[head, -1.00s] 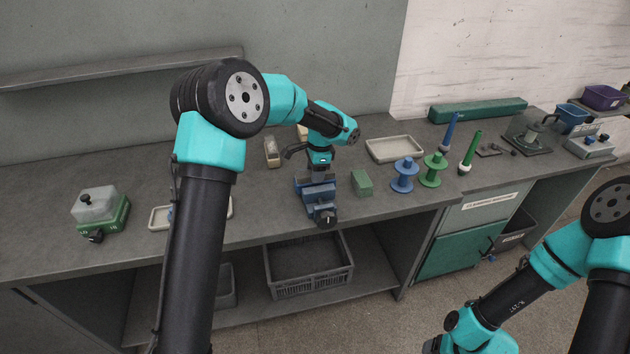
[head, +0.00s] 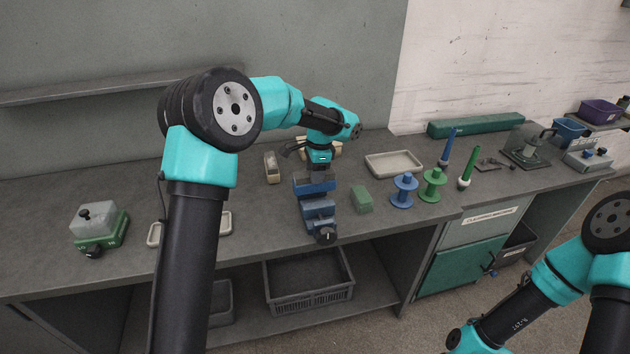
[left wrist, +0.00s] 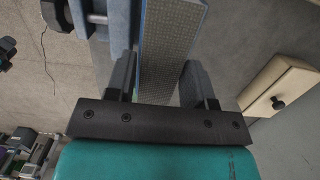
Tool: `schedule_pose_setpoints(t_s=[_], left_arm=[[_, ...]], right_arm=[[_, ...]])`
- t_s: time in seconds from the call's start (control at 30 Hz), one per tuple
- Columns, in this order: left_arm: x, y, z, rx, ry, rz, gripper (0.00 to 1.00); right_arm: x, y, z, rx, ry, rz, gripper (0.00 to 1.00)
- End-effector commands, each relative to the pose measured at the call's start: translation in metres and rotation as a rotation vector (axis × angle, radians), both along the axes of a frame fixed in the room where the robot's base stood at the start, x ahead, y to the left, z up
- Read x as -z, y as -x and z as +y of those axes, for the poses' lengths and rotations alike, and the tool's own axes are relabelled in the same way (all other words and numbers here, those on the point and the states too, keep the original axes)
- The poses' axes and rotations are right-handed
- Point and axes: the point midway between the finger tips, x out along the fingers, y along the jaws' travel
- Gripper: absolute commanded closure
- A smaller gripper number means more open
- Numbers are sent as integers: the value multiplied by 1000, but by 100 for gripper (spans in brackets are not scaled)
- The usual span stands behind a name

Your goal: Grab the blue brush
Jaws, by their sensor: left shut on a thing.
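The blue brush (head: 315,187) shows in the head view just below my left gripper, at the back of a blue vise (head: 319,212). In the left wrist view the brush (left wrist: 172,55) is a slab with a blue edge and a grey, finely textured face. My left gripper (left wrist: 158,85) is shut on it, one finger on each side. In the head view my left gripper (head: 318,165) is partly covered by its own wrist. A gap between brush and vise cannot be judged. My right arm shows at the lower right; its gripper is out of view.
A green block (head: 361,199), a blue spool (head: 404,190) and a green spool (head: 433,184) stand right of the vise. An empty cream tray (head: 394,163) lies behind them. A cream box with a dark knob (left wrist: 282,88) is close by in the wrist view. The bench's left part has free room.

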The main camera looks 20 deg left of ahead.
Motion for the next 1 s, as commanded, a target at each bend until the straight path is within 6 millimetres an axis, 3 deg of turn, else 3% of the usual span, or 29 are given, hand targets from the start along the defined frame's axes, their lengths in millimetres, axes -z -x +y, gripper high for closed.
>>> schedule_pose_setpoints(t_s=[0.1, 0.47, 0.8, 1.0], left_arm=[[-15, 0, -1, 2, 0, -1, 82], [-13, 41, -26, 4, -1, 1, 82], [-12, 111, -70, 6, -1, 2, 82], [-12, 140, -89, 5, -1, 2, 82]], right_arm=[[0, 0, 0, 0, 0, 0, 28], [0, 0, 0, 0, 0, 0, 28], [0, 0, 0, 0, 0, 0, 28], [0, 0, 0, 0, 0, 0, 28]])
